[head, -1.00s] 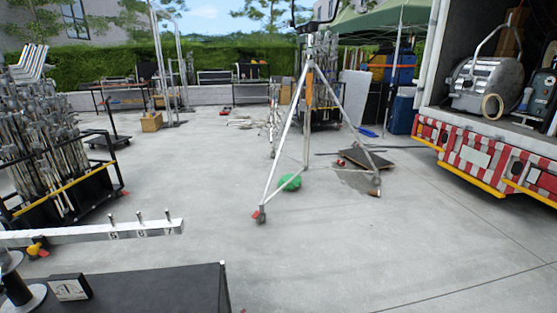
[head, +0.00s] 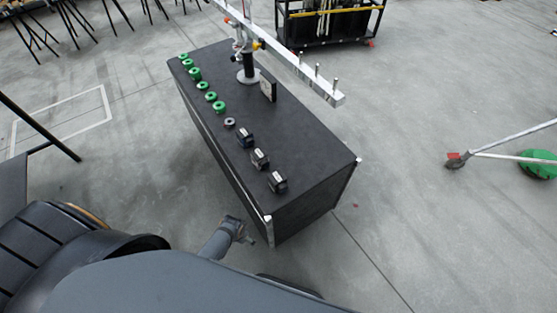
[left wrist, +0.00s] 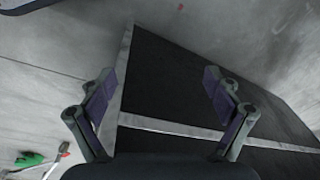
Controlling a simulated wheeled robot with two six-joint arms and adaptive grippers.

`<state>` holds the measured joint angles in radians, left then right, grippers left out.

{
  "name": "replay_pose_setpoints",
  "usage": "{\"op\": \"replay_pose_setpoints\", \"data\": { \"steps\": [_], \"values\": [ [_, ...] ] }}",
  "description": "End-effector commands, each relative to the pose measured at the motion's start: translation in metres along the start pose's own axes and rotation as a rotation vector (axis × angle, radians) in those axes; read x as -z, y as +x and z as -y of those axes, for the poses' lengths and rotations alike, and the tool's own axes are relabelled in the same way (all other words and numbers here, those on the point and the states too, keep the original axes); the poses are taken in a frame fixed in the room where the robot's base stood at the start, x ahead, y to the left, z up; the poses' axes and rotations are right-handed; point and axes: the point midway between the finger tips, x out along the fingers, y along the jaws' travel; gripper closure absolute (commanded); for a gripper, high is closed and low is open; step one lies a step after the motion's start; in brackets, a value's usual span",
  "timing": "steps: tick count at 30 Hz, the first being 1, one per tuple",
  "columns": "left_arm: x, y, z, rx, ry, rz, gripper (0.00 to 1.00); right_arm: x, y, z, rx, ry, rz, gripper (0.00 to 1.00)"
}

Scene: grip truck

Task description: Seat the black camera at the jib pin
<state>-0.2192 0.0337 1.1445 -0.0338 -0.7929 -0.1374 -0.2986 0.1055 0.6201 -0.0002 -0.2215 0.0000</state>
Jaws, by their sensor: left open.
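Several small dark camera-like blocks sit in a row on the black case (head: 310,150) in the head view. The nearest (head: 277,182) looks blackest; I cannot tell for sure which is the black camera. A white jib beam (head: 285,53) with upright pins (head: 317,70) crosses above the case on a stand. My left gripper (head: 240,230) is low beside the case's near corner, apart from the blocks. In the left wrist view it (left wrist: 162,92) is open and empty, facing the case's dark panels and pale edge strip (left wrist: 170,126). My right gripper is not in view.
Green rings (head: 195,74) line the case's left edge, and a small upright dial block (head: 268,88) stands near the jib stand (head: 247,65). A black cart (head: 330,22) is at the back. The floor between is clear.

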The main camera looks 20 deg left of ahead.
Motion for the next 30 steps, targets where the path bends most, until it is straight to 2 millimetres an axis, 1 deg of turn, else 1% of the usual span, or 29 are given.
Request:
{"op": "replay_pose_setpoints", "data": {
  "steps": [1, 2, 3, 5, 6, 8, 9, 11, 12, 13, 14, 15, 18, 21, 24, 27, 30],
  "values": [
    [0.032, -0.039, 0.004, 0.001, 0.018, -0.011, 0.01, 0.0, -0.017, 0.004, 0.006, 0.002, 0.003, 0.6],
    [0.046, -0.055, 0.005, 0.001, 0.03, -0.012, 0.01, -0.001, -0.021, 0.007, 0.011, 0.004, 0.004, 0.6],
    [0.062, -0.075, 0.006, 0.001, 0.043, -0.012, 0.01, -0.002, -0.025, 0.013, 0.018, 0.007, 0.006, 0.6],
    [0.084, -0.103, 0.008, 0.002, 0.062, -0.014, 0.01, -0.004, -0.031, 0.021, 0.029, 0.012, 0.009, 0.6],
    [0.096, -0.121, 0.01, 0.003, 0.074, -0.015, 0.01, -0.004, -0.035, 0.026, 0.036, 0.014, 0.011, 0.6],
    [0.113, -0.147, 0.011, 0.002, 0.093, -0.014, 0.01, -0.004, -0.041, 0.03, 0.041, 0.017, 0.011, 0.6],
    [0.125, -0.165, 0.011, 0.0, 0.108, -0.015, 0.01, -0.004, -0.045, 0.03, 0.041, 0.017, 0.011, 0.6],
    [0.143, -0.191, 0.011, -0.005, 0.135, -0.011, 0.01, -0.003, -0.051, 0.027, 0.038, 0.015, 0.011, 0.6],
    [0.156, -0.206, 0.009, -0.011, 0.162, -0.005, 0.01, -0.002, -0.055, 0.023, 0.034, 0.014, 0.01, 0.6],
    [0.168, -0.215, 0.006, -0.018, 0.187, 0.002, 0.01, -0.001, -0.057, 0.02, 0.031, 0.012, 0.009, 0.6],
    [0.179, -0.222, 0.002, -0.027, 0.218, 0.011, 0.01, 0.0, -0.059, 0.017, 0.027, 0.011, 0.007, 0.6],
    [0.191, -0.224, -0.004, -0.04, 0.259, 0.028, 0.01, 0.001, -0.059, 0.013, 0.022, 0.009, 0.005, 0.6],
    [0.217, -0.225, -0.019, -0.068, 0.355, 0.059, 0.01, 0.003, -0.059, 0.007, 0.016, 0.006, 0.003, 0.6],
    [0.235, -0.226, -0.033, -0.09, 0.436, 0.08, 0.01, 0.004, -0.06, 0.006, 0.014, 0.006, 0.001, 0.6],
    [0.247, -0.228, -0.041, -0.102, 0.492, 0.094, 0.01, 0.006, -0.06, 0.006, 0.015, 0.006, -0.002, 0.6],
    [0.25, -0.229, -0.045, -0.107, 0.514, 0.1, 0.01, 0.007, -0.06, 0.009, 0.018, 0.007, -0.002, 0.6],
    [0.25, -0.227, -0.045, -0.107, 0.515, 0.101, 0.01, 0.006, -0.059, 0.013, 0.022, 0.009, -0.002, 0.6]
  ]
}}
